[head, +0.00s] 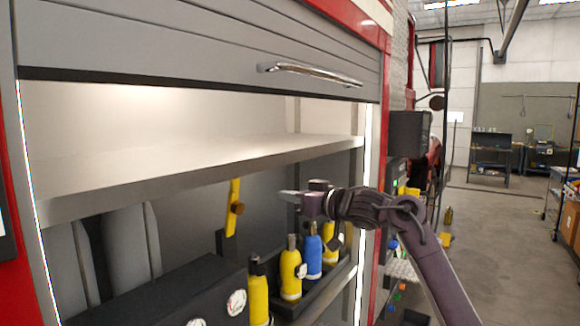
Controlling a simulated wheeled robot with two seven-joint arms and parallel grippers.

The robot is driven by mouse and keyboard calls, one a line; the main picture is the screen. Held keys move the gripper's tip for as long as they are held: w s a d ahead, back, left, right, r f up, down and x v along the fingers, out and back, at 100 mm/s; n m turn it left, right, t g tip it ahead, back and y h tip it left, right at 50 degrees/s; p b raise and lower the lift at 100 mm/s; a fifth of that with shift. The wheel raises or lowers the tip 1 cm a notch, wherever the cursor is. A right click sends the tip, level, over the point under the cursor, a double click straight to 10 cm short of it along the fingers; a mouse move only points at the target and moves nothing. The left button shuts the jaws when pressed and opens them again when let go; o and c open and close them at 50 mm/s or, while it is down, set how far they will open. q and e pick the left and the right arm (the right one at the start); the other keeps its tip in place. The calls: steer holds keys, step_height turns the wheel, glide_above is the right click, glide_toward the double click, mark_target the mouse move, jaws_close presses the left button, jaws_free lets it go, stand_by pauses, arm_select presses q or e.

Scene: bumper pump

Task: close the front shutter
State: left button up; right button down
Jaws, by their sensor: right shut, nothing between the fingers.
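The front shutter (160,42) is a grey slatted panel across the top of the truck's compartment. Its lower edge hangs above the opening, and the shelves below it are exposed. A chrome bar handle (315,74) is fixed near the shutter's lower right. My right gripper (284,194) is shut and empty. It points left in front of the compartment, under the upper shelf's front edge and well below the handle, apart from the shutter. My left gripper is not in view.
An upper shelf (200,162) spans the opening. Yellow bottles (290,270) and a blue bottle (313,257) stand in a dark tray below. The red truck body (12,210) frames the opening. Open workshop floor (485,240) lies to the right.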

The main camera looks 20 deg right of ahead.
steer(key=s+r+n+y+p, duration=0.1)
steer(key=s+r, duration=0.7)
steer(key=r, duration=0.3)
steer(key=s+r+n+y, duration=0.1)
steer(key=s+r+n, duration=0.1)
steer(key=s+r, duration=0.65)
steer(key=s+r+n+y+p, duration=0.1)
steer(key=s+r, duration=0.5)
steer(key=r, duration=0.6)
steer(key=r+p+x, duration=0.1)
steer(key=p+x, duration=0.5)
steer(key=x, duration=0.4)
steer(key=shift+t, duration=0.3)
steer(key=f, duration=0.1)
steer(key=d+f, duration=0.1)
steer(key=f, duration=0.1)
steer(key=d+f, duration=0.1)
steer(key=shift+f+p, duration=0.3)
steer(key=shift+a, duration=0.1)
